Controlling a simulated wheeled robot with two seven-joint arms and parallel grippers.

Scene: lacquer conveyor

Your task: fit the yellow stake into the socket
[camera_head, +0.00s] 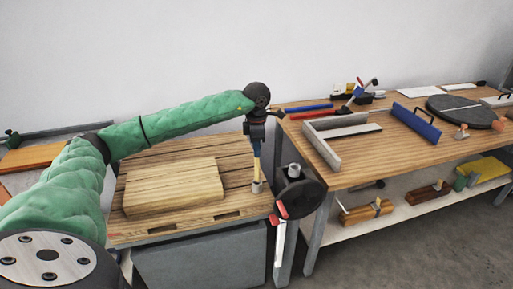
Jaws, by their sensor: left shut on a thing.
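My left gripper (256,138) is at the end of the green arm, pointing down over the right side of the wooden table. It is shut on the yellow stake (257,151), which hangs close to upright below the fingers. A small grey cylindrical socket (257,187) stands on the table directly below the stake. The stake's lower end is at or just above the socket's top; at this size I cannot tell whether it is inside. My right gripper is not in view.
A thick wooden board (172,188) lies on the table left of the socket. A black round device (300,199) with a grey cylinder stands close on the right. Beyond it, a long workbench (365,165) carries tools, a grey frame and a dark disc.

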